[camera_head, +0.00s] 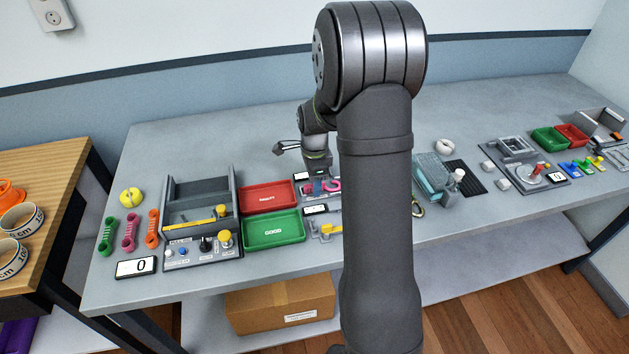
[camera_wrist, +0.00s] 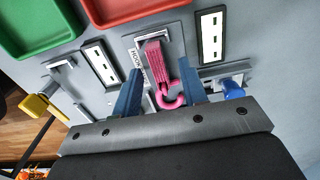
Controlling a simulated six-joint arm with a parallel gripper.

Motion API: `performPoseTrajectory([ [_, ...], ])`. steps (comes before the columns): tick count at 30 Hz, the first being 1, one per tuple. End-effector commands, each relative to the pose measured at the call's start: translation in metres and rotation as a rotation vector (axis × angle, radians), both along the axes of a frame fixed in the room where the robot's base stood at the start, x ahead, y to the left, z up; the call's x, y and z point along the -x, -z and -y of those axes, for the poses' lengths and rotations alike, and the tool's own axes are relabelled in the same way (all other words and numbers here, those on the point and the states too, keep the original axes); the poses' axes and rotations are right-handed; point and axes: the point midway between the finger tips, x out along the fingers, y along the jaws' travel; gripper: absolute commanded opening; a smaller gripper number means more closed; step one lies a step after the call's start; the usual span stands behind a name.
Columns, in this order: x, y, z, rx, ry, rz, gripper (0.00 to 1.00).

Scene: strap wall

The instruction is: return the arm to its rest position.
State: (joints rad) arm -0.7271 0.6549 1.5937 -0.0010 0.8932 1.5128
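My gripper (camera_wrist: 160,68) shows in the wrist view with its two blue fingers apart. A pink hook-shaped piece (camera_wrist: 157,64) lies between them, with narrow gaps showing on both sides, so the fingers do not look closed on it. The piece sits on a light plate marked with lettering. In the head view my gripper (camera_head: 319,178) is low over the bench, beside the pink piece (camera_head: 334,185). My arm rises from there and covers the middle of the bench.
Red tray (camera_head: 269,186) and green tray (camera_head: 288,232) stand left of my gripper. Grey open-topped fixture (camera_head: 183,222) and several coloured links stand further left. Teal block (camera_head: 431,181) is right of my arm. The bench's back strip is clear.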

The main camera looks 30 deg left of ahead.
Motion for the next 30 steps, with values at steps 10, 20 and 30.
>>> performPoseTrajectory([
  [10,0.000,0.000,0.000,0.000,0.000,0.000,0.57],
  [20,0.000,-0.013,0.000,-0.002,0.000,0.002,0.57],
  [30,0.000,-0.044,0.000,-0.001,0.000,0.001,0.57],
])
